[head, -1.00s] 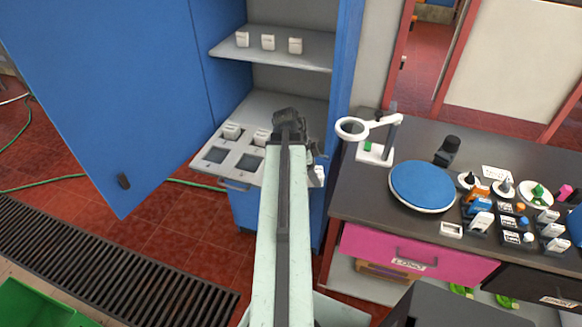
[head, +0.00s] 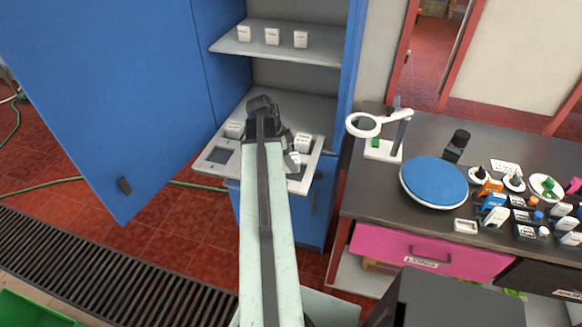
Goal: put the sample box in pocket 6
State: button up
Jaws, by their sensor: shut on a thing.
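My gripper (head: 291,156) is shut on a small white sample box (head: 293,161). It holds the box over the front right part of the grey pocket tray (head: 207,171) on the lower shelf of the blue cabinet. A dark empty pocket (head: 220,156) shows at the tray's front left. A dark recess (head: 296,174) shows partly just below the held box. White boxes sit at the tray's back left (head: 234,130) and back right (head: 303,143). My arm hides the tray's middle. I cannot tell whether the held box touches the tray.
Three white boxes stand on the upper shelf (head: 275,47). The open blue door (head: 110,100) is on the left. The dark bench (head: 390,190) on the right carries a magnifier (head: 364,124), a blue round pad (head: 433,182) and several small items.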

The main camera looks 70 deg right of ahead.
jog(key=shift+w+b+x, duration=0.2)
jog(key=shift+b+x, duration=0.75)
jog(key=shift+x, duration=0.6)
jog(key=o, duration=1.1)
jog(key=shift+a, duration=0.1)
jog(key=shift+o, duration=0.2)
jog(key=shift+r, duration=0.15)
jog(key=shift+r+p, duration=0.25)
jog(key=shift+p, duration=0.25)
jog(key=p+v, duration=1)
jog(key=v, duration=0.1)
jog(key=shift+w+a+r+p, duration=0.2)
jog(key=shift+w+p, duration=0.1)
jog(key=shift+p, duration=0.05)
